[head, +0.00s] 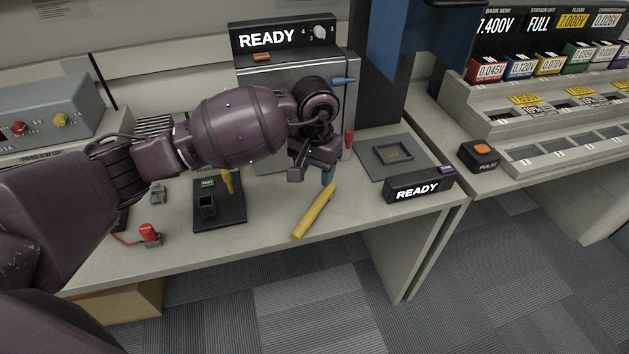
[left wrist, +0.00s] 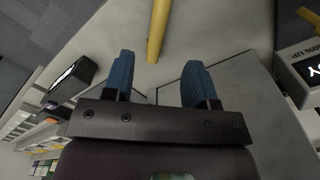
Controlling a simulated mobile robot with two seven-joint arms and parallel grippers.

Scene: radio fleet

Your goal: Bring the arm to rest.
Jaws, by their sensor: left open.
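My left arm (head: 225,130) reaches in from the left over the grey bench. My left gripper (head: 325,172) hangs above the bench in front of the grey READY machine (head: 285,85). In the left wrist view the two blue fingers of my left gripper (left wrist: 157,80) stand apart with nothing between them. A yellow bar (head: 315,210) lies on the bench just in front of the gripper and apart from it. The yellow bar also shows beyond the fingertips in the left wrist view (left wrist: 157,30). My right gripper does not show.
A black test stand (head: 220,215) and a red-capped part (head: 149,232) sit on the bench (head: 270,240). A square tray (head: 370,154) and a small READY display (head: 418,185) are at the right end. A second bench holds a PULSE button box (head: 480,157) and coloured cells.

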